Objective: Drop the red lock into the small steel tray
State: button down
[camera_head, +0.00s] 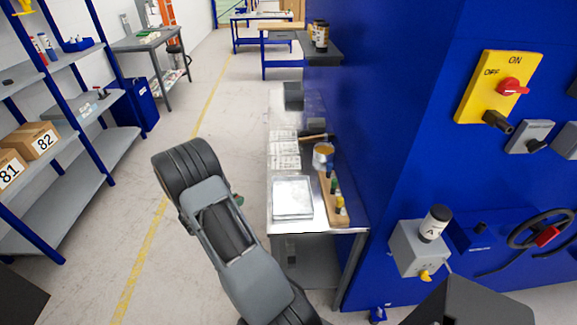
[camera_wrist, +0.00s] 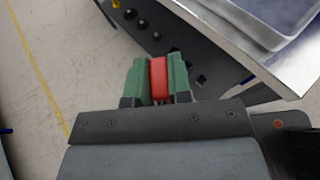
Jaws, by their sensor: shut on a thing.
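The red lock (camera_wrist: 158,76) is between the green fingers of my gripper (camera_wrist: 158,82) in the wrist view, with a finger touching it on each side. The small steel tray (camera_head: 293,197) lies on the near end of the metal bench in the head view. Its corner also shows at the top right of the wrist view (camera_wrist: 262,14), to the right of the lock and apart from it. Below the lock is floor and dark bench structure. My arm hides nearly all of the gripper in the head view.
The metal bench (camera_head: 318,231) stands against a blue wall (camera_head: 395,110). Small bottles on a wooden board (camera_head: 332,205), a round tub (camera_head: 323,155) and papers (camera_head: 284,150) share its top. Open floor lies left of the bench, with shelves (camera_head: 75,165) farther left.

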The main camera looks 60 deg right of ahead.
jog(key=s+d+r+m+g+y+p, duration=0.1)
jog(key=s+d+r+m+g+p, duration=0.15)
jog(key=s+d, duration=0.45)
jog(key=s+d+r+m+g+y+p, duration=0.1)
jog(key=s+d+r+m+g, duration=0.3)
jog(key=d, duration=0.4)
jog(key=n+b, duration=0.1)
jog(key=b, duration=0.3)
send_over(289, 195)
jog(key=shift+t, duration=0.25)
jog(key=shift+d+f, duration=0.2)
jog(key=shift+f, duration=2.6)
jog(key=c, duration=1)
grip_release()
jog(key=shift+o, duration=0.2)
jog(key=b+v, duration=0.2)
jog(key=v, duration=1.1)
jog(key=shift+a, duration=0.45)
jog(key=shift+w+r, duration=0.1)
